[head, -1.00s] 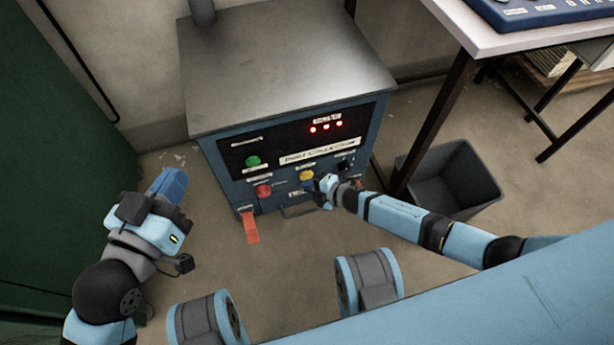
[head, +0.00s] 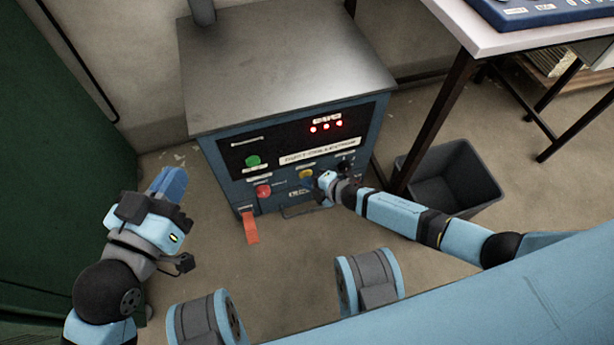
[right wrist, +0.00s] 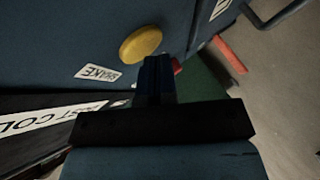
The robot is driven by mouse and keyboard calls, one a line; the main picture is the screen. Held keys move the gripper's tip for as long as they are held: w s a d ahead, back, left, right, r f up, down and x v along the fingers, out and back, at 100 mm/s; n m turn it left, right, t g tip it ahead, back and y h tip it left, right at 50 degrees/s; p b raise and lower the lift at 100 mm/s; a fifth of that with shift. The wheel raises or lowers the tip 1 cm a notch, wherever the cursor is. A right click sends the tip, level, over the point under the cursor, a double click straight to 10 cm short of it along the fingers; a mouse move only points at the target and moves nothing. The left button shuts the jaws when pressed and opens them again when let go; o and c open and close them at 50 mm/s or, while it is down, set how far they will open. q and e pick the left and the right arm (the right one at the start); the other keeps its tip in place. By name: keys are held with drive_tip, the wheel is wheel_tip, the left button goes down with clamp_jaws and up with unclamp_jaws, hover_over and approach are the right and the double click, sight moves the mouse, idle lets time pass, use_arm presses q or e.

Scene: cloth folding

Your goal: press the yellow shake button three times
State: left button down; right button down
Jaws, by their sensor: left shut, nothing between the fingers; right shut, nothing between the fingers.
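The yellow shake button (head: 306,175) is on the front panel of the blue machine (head: 222,165). In the right wrist view the yellow button (right wrist: 141,44) shows beside a "SHAKE" label (right wrist: 98,73). My right gripper (head: 312,184) is shut and empty, close to the button. In the right wrist view its shut fingertips (right wrist: 157,62) are just below and right of the button; I cannot tell whether they touch it. My left gripper (head: 173,180) is shut and empty, in the air left of the machine.
A green button (head: 253,161), a red button (head: 263,191) and an orange tag (head: 251,229) are on the machine front. Three red lights (head: 326,126) glow above. A dark bin (head: 470,182) stands on the right, beside a table (head: 480,38).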

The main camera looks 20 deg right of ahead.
drive_tip(key=shift+w, duration=0.3)
drive_tip(key=shift+s, duration=0.1)
idle(0.3)
drive_tip(key=shift+s+p, duration=0.3)
drive_tip(key=shift+s, duration=0.8)
drive_tip(key=shift+s+d+p, duration=0.15)
drive_tip(key=shift+s+p, duration=0.45)
drive_tip(key=shift+s, duration=1.95)
